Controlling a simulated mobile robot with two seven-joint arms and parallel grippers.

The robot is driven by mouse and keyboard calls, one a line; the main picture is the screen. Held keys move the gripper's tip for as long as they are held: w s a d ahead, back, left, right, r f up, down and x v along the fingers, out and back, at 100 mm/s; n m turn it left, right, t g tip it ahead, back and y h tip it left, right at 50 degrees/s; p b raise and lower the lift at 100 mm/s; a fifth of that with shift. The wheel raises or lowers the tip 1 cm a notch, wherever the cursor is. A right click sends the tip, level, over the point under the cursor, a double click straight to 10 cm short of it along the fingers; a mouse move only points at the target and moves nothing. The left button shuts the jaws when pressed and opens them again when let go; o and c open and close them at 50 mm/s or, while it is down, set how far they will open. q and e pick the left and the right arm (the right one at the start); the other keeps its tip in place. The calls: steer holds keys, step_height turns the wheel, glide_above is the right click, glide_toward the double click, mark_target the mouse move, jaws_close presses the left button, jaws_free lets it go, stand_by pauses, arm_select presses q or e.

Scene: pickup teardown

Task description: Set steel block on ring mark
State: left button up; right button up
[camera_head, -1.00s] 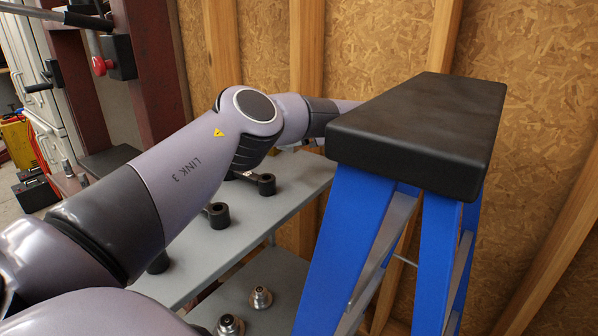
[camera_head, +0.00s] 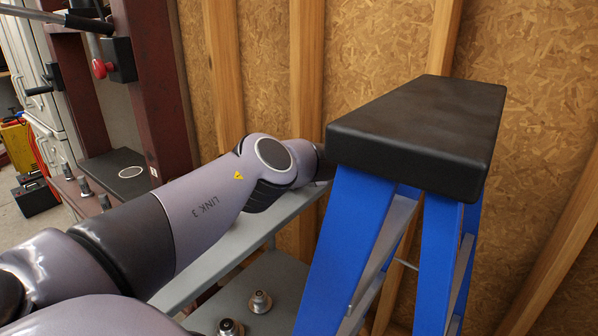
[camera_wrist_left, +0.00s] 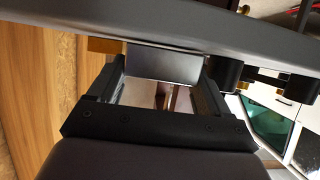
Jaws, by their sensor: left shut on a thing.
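My left gripper (camera_wrist_left: 160,78) is shut on the steel block (camera_wrist_left: 162,62), a smooth grey block held between the two black fingers in the left wrist view. In the head view, my left arm reaches toward the far end of the grey shelf, and its gripper and the block are hidden behind the blue stepladder. A pale ring mark (camera_head: 130,172) lies on a dark plate (camera_head: 110,160) at the press on the left, well away from the gripper. My right gripper is not in view.
The blue stepladder (camera_head: 438,255) with its black top (camera_head: 415,120) stands close at the right. A grey shelf unit (camera_head: 255,225) runs below my arm, with metal fittings (camera_head: 260,301) on its lower level. The dark red press frame (camera_head: 158,95) stands left, before a wooden wall.

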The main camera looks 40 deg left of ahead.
arm_select(q)
steer(key=o, duration=1.7)
steer(key=shift+f, duration=0.1)
steer(key=shift+f, duration=0.1)
